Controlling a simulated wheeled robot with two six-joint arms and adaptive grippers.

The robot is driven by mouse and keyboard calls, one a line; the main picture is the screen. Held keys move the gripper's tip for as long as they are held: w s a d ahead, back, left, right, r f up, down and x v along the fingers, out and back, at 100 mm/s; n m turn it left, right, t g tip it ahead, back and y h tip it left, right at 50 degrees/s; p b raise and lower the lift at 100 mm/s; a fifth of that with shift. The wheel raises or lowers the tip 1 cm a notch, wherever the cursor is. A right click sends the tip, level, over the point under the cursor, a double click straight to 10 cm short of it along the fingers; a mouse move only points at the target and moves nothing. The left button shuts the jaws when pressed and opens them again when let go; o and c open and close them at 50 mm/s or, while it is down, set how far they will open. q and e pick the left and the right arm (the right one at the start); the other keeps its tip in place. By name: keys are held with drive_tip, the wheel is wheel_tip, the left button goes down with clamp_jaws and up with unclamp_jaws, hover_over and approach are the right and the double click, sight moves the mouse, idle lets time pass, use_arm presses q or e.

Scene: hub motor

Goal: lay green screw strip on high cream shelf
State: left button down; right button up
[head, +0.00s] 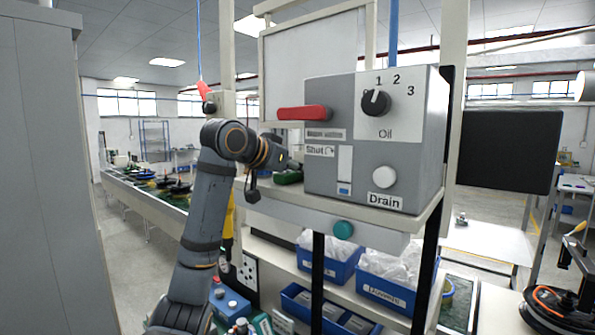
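A small dark green piece (288,177), which looks like the green screw strip, is at the left end of the high cream shelf (300,201), beside the grey control box. My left arm rises from the bottom left and bends right at the top. My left gripper (289,164) is just above and behind the green piece, at the box's left side. Its fingertips are small and partly hidden, so I cannot tell whether they are open or touch the piece. My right gripper is not in view.
The grey box (325,175) with a red lever (303,113) and a dial (376,102) fills most of the shelf. Blue bins (385,293) with bagged parts stand below. A tall grey cabinet (50,180) stands at the left. A cream post (227,60) rises near my arm.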

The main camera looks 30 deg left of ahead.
use_arm(q)
drive_tip(key=shift+s+d+f, duration=0.1)
drive_tip(key=shift+d+f, duration=0.05)
drive_tip(key=c, duration=1)
unclamp_jaws()
drive_tip(key=shift+s+r, duration=0.1)
drive_tip(key=shift+r, duration=0.15)
drive_tip(key=b+v, duration=0.3)
drive_tip(key=v, duration=0.8)
drive_tip(key=shift+s+r+b, duration=0.1)
drive_tip(key=shift+s+b, duration=0.25)
drive_tip(key=shift+b, duration=0.05)
